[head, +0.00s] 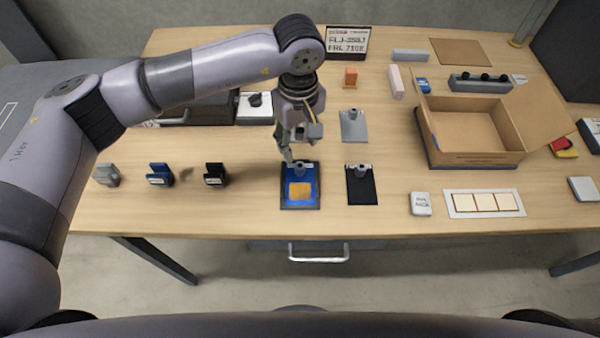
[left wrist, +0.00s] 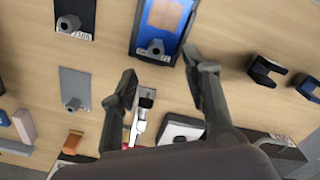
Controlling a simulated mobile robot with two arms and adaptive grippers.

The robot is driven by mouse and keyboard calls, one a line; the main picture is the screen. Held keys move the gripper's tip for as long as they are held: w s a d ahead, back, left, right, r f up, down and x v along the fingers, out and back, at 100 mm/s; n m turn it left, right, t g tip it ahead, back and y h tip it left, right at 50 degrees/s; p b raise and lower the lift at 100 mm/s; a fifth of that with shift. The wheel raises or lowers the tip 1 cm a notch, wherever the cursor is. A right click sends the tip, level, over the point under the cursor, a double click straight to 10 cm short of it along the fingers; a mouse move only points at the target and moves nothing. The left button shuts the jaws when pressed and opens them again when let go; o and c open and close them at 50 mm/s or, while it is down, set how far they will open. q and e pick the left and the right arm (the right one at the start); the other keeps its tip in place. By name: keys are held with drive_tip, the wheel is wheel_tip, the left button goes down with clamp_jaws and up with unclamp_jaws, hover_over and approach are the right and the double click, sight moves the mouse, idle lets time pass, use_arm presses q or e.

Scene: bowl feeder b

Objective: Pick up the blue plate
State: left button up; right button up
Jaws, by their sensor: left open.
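The blue plate (head: 312,183) lies flat near the table's front edge, with an orange square on its face and a grey knob at its far end. In the left wrist view the blue plate (left wrist: 182,42) is at the top, its knob facing my fingers. My left gripper (head: 290,153) hangs above the plate's far end, close to the knob. In the left wrist view my left gripper (left wrist: 160,72) has its fingers spread with nothing between them. Contact with the knob cannot be told in the head view. My right gripper is not in view.
A black plate (head: 361,190) lies just right of the blue one, and a grey plate (head: 353,127) lies behind it. Black (head: 214,175), blue (head: 159,175) and grey (head: 106,175) holders stand to the left. An open cardboard box (head: 475,150) stands at the right.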

use_arm(q)
drive_tip(key=p, duration=0.1)
hover_over(301, 167)
drive_tip(key=f, duration=0.5)
drive_tip(key=shift+s+a, duration=0.25)
drive_tip(key=shift+s, duration=0.05)
drive_tip(key=shift+d+f+p, duration=0.1)
drive_tip(key=shift+f+p, duration=0.4)
drive_tip(key=shift+f, duration=0.1)
drive_tip(key=f, duration=0.1)
drive_tip(key=f+p, duration=0.1)
drive_tip(key=f, duration=0.1)
drive_tip(key=shift+w+d+f, duration=0.2)
drive_tip(key=shift+w+f, duration=0.05)
drive_tip(key=shift+f, duration=0.45)
clamp_jaws()
